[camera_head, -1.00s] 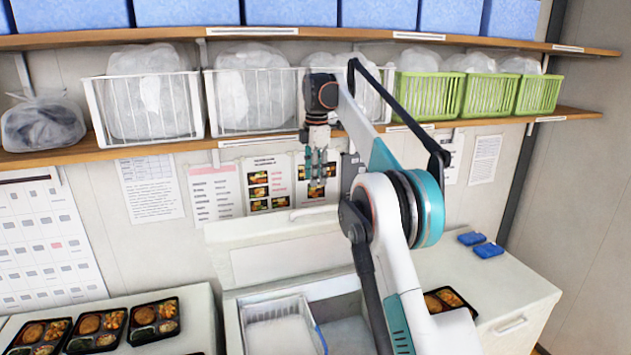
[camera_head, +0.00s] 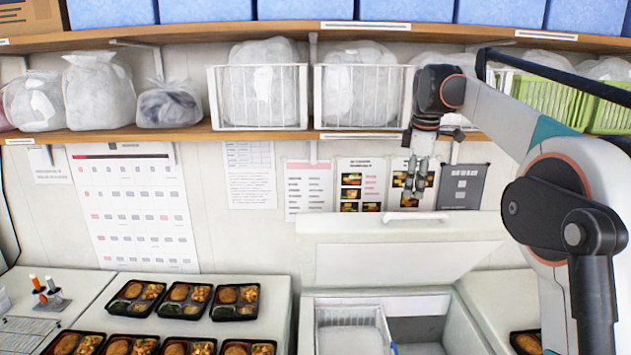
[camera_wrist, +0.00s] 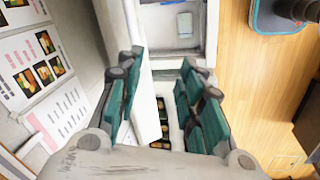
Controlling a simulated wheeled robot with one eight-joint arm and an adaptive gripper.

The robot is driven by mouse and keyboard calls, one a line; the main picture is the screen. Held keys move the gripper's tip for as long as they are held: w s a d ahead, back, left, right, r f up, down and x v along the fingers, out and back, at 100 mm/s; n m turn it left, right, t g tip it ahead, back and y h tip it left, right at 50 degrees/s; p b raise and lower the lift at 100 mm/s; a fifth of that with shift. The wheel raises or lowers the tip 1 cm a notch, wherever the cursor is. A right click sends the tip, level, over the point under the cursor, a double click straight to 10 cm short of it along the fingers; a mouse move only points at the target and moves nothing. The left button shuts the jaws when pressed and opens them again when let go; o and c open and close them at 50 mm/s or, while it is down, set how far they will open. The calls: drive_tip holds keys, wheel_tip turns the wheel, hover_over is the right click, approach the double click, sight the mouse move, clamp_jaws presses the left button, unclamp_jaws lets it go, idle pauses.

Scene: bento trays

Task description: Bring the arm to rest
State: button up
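My arm reaches in from the right of the head view, raised above the counter. My gripper (camera_head: 416,177) points down in front of the posters on the wall, apart from every object. In the wrist view, my gripper (camera_wrist: 158,105) has its two teal-padded fingers spread apart with nothing between them. The open white chest (camera_wrist: 180,30) and part of a bento tray (camera_wrist: 162,112) show far below, beyond the fingers.
Several bento trays (camera_head: 183,300) stand on the left white counter (camera_head: 277,292). The chest's lid (camera_head: 400,262) is raised. A shelf (camera_head: 290,135) with white baskets (camera_head: 258,98) and green baskets (camera_head: 552,100) runs behind my arm. Wooden floor (camera_wrist: 255,90) shows in the wrist view.

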drive_tip(key=s+a+f+m+t+b, duration=0.1)
drive_tip(key=s+a+f+m+b, duration=0.1)
drive_tip(key=s+f+m+b, duration=0.65)
drive_tip(key=s+a+f+n+t+b, duration=0.15)
drive_tip(key=s+f, duration=0.35)
drive_tip(key=s, duration=0.9)
drive_tip(key=s+a+f+m+t+b, duration=0.1)
drive_tip(key=s+f+m+b, duration=0.2)
drive_tip(key=s+f, duration=0.6)
drive_tip(key=s+a+f+m+t+b, duration=0.1)
drive_tip(key=s+f+m+b, duration=0.3)
drive_tip(key=s+f, duration=0.5)
wheel_tip(320, 180, down, 5)
drive_tip(key=shift+s+a+f+b, duration=0.1)
drive_tip(key=shift+s+a+b, duration=0.15)
drive_tip(key=shift+b, duration=0.95)
